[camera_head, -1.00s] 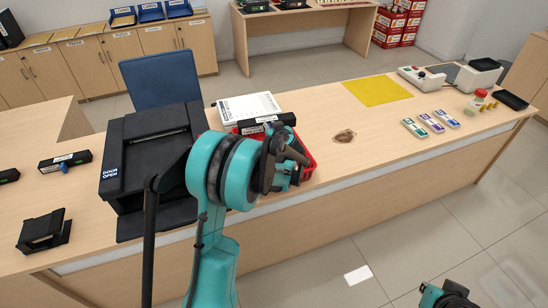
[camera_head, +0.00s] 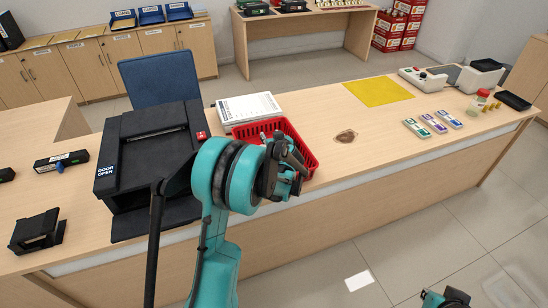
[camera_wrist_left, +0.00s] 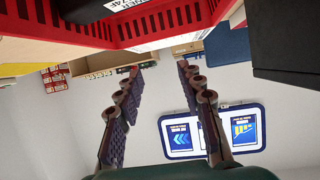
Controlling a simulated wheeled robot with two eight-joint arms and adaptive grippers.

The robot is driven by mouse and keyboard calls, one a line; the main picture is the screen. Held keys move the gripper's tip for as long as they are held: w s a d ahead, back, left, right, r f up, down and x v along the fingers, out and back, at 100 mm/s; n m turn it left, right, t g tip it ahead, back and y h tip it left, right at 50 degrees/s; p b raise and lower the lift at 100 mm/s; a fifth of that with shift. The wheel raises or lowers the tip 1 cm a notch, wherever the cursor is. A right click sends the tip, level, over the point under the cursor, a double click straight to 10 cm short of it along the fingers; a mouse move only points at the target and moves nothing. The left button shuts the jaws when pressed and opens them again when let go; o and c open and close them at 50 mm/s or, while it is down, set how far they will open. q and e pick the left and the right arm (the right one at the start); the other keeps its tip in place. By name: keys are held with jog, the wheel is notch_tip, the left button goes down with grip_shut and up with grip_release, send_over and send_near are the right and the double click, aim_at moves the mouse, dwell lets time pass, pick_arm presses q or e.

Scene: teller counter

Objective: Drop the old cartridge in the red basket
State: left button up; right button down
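The red basket (camera_head: 302,140) stands on the counter, right of the black printer (camera_head: 150,150). My left gripper (camera_head: 288,172) is at the basket's near side and covers part of it. In the left wrist view its fingers (camera_wrist_left: 160,100) are apart with nothing between them, below the basket's red slatted wall (camera_wrist_left: 150,32). A black cartridge (camera_wrist_left: 85,10) with a white label shows at the basket, at the top edge of that view; in the head view I cannot make it out. My right gripper (camera_head: 448,299) is partly in view at the bottom; its fingers are unclear.
Another black cartridge (camera_head: 62,161) with a blue part lies left of the printer. A black holder (camera_head: 38,231) stands at the front left. A stack of paper (camera_head: 248,108) lies behind the basket. A brown patch (camera_head: 346,136) lies to its right, with free counter around.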

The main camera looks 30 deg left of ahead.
pick_arm(q)
jog(key=v, duration=1.2)
jog(key=s+d+m+g+h, duration=0.1)
jog(key=s+d+m+h, duration=0.2)
jog(key=s, duration=0.6)
jog(key=s+d+m+g+h, duration=0.1)
jog(key=s+d+m+h, duration=0.2)
jog(key=s+d, duration=0.4)
jog(key=s+d+f+m+h, duration=0.1)
jog(key=s+d+m+h, duration=0.1)
jog(key=s+d, duration=0.4)
jog(key=s+h, duration=0.1)
jog(key=s, duration=0.3)
jog(key=shift+s+m+g, duration=0.35)
jog(key=shift+m+g, duration=0.05)
jog(key=shift+a, duration=0.1)
